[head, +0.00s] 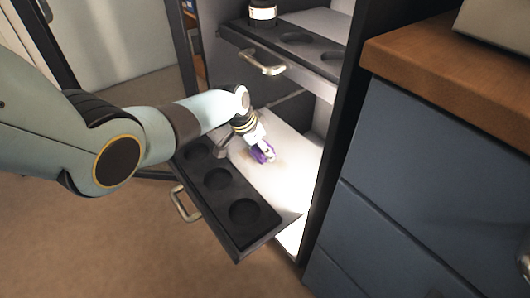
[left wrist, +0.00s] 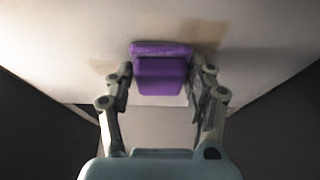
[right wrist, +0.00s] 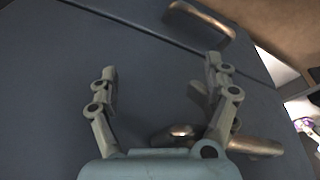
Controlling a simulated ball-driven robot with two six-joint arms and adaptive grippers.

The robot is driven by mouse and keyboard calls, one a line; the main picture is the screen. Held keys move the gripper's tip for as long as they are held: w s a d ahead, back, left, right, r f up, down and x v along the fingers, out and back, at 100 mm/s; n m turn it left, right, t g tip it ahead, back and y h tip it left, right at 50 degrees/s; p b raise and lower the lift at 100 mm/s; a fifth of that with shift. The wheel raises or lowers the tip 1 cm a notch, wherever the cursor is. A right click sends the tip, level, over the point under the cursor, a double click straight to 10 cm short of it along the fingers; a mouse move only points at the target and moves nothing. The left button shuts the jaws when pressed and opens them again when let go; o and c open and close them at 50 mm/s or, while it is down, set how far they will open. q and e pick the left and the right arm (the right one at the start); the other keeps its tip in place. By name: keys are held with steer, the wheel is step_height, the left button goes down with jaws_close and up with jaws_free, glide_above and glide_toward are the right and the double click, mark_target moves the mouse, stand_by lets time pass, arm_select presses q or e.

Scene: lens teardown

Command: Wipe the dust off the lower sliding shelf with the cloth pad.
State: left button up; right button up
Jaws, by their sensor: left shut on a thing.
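The purple cloth pad (left wrist: 162,72) is between the fingers of my left gripper (left wrist: 162,90), which is shut on it. In the head view the pad (head: 260,156) is at the white surface of the lower sliding shelf (head: 285,140). Brownish dust (left wrist: 208,38) shows on the shelf beside and beyond the pad in the left wrist view. A fainter tan patch (head: 277,163) lies by the pad in the head view. My left gripper (head: 262,150) hides part of the pad. My right gripper (right wrist: 160,85) is open and empty in front of a blue-grey drawer front.
The lower shelf's black front strip (head: 217,179) has round recesses and a metal handle (head: 186,204). The upper shelf (head: 300,50) is pulled out above, with a dark lens (head: 262,12) on it. A blue-grey drawer cabinet (head: 420,160) with a wooden top (head: 440,70) stands right.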

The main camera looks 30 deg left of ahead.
arm_select(q)
steer(key=shift+w+a+b, duration=0.35)
steer(key=shift+a+b, duration=0.05)
steer(key=shift+a, duration=0.5)
steer(key=shift+w+a+b, duration=0.4)
steer(key=shift+a, duration=0.55)
steer(key=shift+w+a+b, duration=0.35)
steer(key=shift+a+b, duration=0.05)
steer(key=shift+a, duration=0.5)
steer(key=shift+r, duration=0.1)
step_height(320, 180, up, 6)
steer(key=p, duration=0.4)
steer(key=shift+w+f+p, duration=0.1)
steer(key=shift+f+p, duration=0.1)
steer(key=shift+p, duration=0.1)
steer(key=shift+r, duration=0.3)
